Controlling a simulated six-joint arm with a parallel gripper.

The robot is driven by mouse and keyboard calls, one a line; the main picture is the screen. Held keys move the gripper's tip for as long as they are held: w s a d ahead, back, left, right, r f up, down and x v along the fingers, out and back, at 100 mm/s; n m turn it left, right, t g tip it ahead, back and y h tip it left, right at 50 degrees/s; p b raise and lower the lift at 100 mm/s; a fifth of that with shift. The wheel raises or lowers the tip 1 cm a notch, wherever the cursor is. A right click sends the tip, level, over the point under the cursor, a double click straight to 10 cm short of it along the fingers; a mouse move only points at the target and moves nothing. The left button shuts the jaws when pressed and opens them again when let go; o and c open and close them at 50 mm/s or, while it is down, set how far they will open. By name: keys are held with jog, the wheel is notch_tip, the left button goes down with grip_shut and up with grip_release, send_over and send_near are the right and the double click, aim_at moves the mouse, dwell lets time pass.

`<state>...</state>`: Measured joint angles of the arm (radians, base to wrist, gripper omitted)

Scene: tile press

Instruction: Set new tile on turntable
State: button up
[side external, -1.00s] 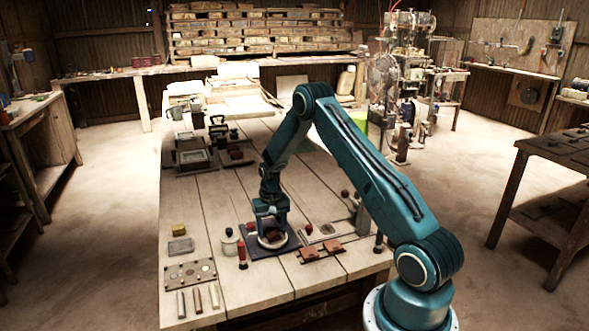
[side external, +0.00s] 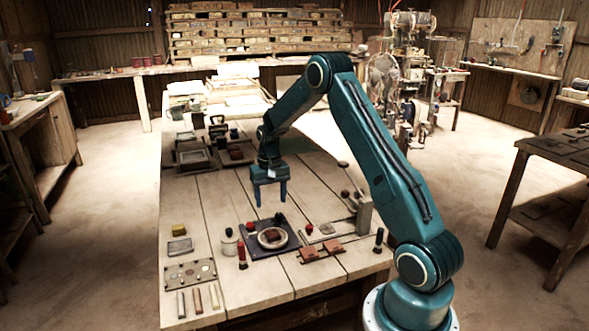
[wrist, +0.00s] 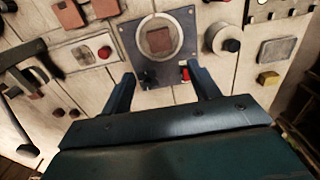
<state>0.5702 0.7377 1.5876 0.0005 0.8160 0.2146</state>
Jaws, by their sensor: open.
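The turntable's round, pale-rimmed disc (side external: 272,246) sits on a dark blue base plate. In the wrist view, a brown square tile (wrist: 159,39) lies inside the turntable's ring (wrist: 145,26). Two reddish-brown tiles (side external: 308,254) (side external: 333,245) lie side by side on a dark holder in front and to the right; they also show at the top left of the wrist view (wrist: 70,14). My gripper (side external: 270,202) is open and empty above and behind the turntable. Its two fingers (wrist: 160,76) stand apart at the base plate's near edge in the wrist view.
A lever post (side external: 364,213) rises at the right behind a pale plate. A hole board (side external: 184,275) lies front left. Dark frames (side external: 192,155) stand farther back.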

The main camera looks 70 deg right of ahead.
dwell(0.5)
jog(key=s+a+r+n+t, duration=0.15)
jog(key=s+a+r, duration=0.25)
jog(key=a+r, duration=0.5)
jog(key=s+a+r+n+t, duration=0.1)
jog(key=s+a+r+n, duration=0.2)
jog(key=a+r, duration=0.6)
jog(key=s+a+r+n+t, duration=0.1)
jog(key=s+a+r+n, duration=0.1)
jog(key=s+a, duration=0.3)
jog(key=s+a+r+n+t, duration=0.2)
jog(key=s+a, duration=0.3)
jog(key=s, duration=0.8)
jog(key=shift+s+r, duration=0.3)
jog(key=shift+s, duration=0.05)
jog(key=shift+n, duration=0.25)
